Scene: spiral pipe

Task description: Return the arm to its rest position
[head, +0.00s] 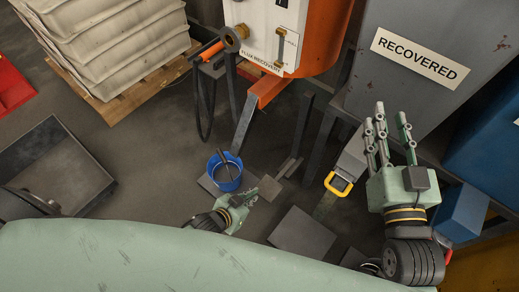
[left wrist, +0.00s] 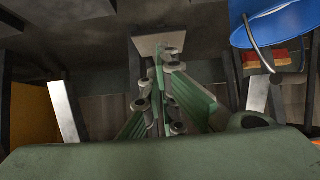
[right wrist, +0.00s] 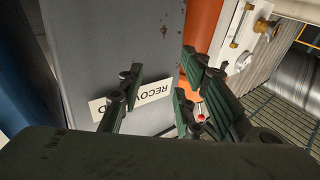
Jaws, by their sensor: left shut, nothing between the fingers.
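My left gripper (head: 272,187) is low over the floor, just right of a blue bucket (head: 222,181). Its fingers are shut with nothing between them. In the left wrist view the fingers (left wrist: 165,55) meet near the centre, and the bucket (left wrist: 285,25) shows at the top right. My right gripper (head: 391,113) is raised with its fingers pointing up, in front of the grey cabinet with the RECOVERED label (head: 420,58). In the right wrist view its fingers (right wrist: 160,75) are spread apart and empty, with the label behind them.
An orange and white flux recovery machine (head: 318,35) on dark legs stands behind the bucket. A yellow handle (head: 338,184) and a blue box (head: 461,212) are near my right arm. Stacked pale sacks on a pallet (head: 135,95) and a dark tray (head: 55,150) are at left.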

